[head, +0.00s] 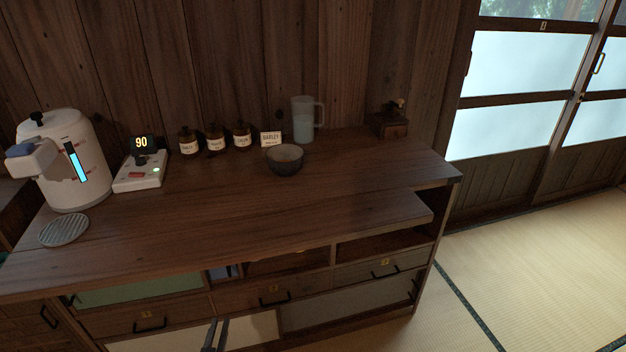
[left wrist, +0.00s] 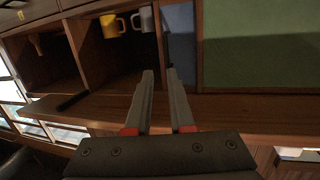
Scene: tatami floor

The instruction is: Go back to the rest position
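My left gripper (head: 216,334) shows at the bottom edge of the head view, in front of the cabinet's lower drawers. In the left wrist view its two fingers (left wrist: 160,74) stand a little apart with nothing between them. They point toward the cabinet's compartments, and no contact shows. My right gripper is not in view.
The wooden counter (head: 330,212) holds a white water heater (head: 85,170), a small device reading 90 (head: 140,180), several jars, a dark bowl (head: 285,160) and a pitcher (head: 303,120). A yellow mug (left wrist: 110,25) and a white mug (left wrist: 142,20) are in a compartment. Tatami floor (head: 540,260) at right is clear.

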